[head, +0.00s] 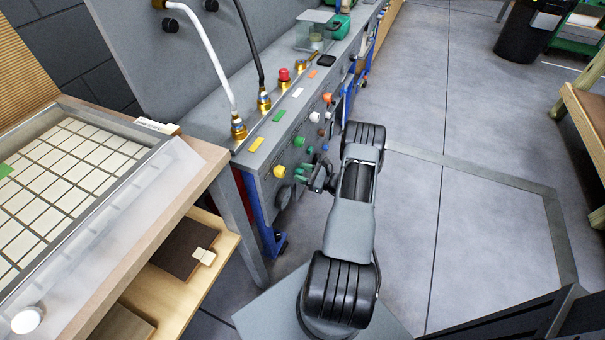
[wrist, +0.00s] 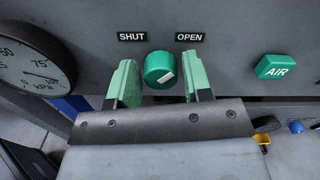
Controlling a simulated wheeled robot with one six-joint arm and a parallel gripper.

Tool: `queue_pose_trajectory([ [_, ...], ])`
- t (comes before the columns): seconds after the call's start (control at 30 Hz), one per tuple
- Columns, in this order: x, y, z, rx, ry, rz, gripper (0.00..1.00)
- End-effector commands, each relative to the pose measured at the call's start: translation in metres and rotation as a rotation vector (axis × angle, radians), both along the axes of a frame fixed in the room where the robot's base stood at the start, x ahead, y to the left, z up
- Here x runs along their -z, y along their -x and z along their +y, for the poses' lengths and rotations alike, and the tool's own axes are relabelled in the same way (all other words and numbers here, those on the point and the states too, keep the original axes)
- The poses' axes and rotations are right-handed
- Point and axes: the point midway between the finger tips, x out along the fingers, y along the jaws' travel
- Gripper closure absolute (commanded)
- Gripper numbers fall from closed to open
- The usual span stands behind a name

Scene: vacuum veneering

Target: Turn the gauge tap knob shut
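The gauge tap knob (wrist: 159,70) is a round green knob with a white mark, on a grey panel. The mark slants up to the right; which end is the pointer I cannot tell. A SHUT label (wrist: 132,37) is above left of it and an OPEN label (wrist: 189,37) above right. My gripper (wrist: 160,80) is open, its green-padded fingers on either side of the knob with visible gaps. In the head view my gripper (head: 303,174) is at the bench's front panel, and the knob cannot be clearly made out there.
A kPa pressure gauge (wrist: 35,65) is left of the knob, and a green AIR button (wrist: 276,67) is to the right. Several coloured knobs, including a yellow knob (head: 279,171), line the panel. A table with a veneer-square tray (head: 160,185) stands left.

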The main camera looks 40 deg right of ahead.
Motion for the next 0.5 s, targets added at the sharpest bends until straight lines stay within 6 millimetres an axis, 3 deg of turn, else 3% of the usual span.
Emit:
queue_pose_trajectory([
  [0.37,0.0002,0.0004,0.0002,-0.001,-0.001,0.001,0.90],
  [0.5,0.0006,0.0004,0.0003,-0.001,0.004,-0.002,0.90],
])
